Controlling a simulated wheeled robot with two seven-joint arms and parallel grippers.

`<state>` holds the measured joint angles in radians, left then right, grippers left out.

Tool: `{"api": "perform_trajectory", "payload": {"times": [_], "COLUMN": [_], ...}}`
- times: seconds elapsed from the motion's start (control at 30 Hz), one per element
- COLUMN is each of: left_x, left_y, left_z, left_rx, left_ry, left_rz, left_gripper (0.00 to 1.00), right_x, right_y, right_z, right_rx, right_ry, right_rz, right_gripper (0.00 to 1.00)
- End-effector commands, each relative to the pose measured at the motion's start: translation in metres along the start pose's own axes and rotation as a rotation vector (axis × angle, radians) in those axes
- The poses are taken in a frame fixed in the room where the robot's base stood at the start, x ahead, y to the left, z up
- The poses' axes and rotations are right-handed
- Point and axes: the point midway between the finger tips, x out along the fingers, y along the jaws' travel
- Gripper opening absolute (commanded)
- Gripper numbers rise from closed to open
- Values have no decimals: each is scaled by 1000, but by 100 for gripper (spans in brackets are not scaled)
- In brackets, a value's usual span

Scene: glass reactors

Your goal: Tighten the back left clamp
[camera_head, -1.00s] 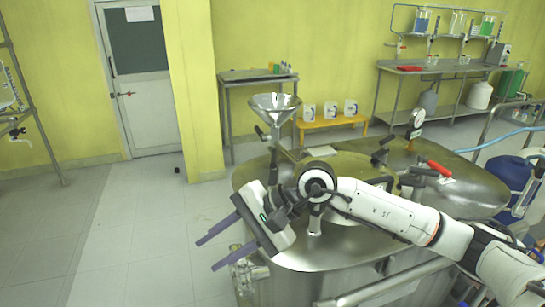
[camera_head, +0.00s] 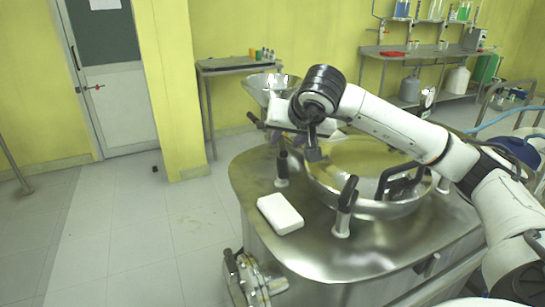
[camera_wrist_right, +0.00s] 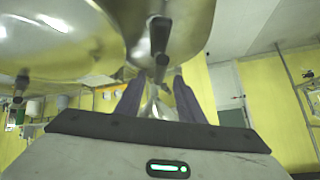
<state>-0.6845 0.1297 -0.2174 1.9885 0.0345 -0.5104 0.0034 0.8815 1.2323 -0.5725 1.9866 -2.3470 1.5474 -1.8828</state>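The reactor (camera_head: 330,255) has a steel lid (camera_head: 375,155) held by clamps. A black-handled clamp (camera_head: 282,172) stands upright at the lid's left edge. A second clamp (camera_head: 345,205) stands at the near edge. My right gripper (camera_head: 288,112) is above and behind the left clamp, apart from it, near the funnel; its fingers are largely hidden in the head view. In the right wrist view, the purple fingers of the right gripper (camera_wrist_right: 157,92) are spread with nothing gripped. A black-handled clamp (camera_wrist_right: 160,42) shows just above the fingertips. My left gripper is not in view.
A steel funnel (camera_head: 268,84) stands close behind my right gripper. A white block (camera_head: 280,213) lies on the reactor top at left. A valve (camera_head: 250,278) juts out at lower left. The floor (camera_head: 150,235) left of the reactor is clear.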

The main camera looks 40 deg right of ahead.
Motion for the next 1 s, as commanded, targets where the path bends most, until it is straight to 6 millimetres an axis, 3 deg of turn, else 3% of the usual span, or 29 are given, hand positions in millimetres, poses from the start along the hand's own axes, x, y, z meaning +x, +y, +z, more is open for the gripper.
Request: {"api": "perform_trajectory", "payload": {"times": [0.53,0.7,1.0], "left_x": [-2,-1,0], "left_y": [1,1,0], "left_z": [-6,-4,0], "left_rx": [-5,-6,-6], "left_ry": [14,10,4], "left_rz": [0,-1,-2], "left_gripper": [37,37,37], "right_x": [86,99,100], "right_y": [-1,0,0], "right_z": [1,1,1], "right_rx": [2,1,0], "right_ry": [-5,-3,-2], "right_rz": [-1,-1,-1], "right_gripper": [35,35,33]}}
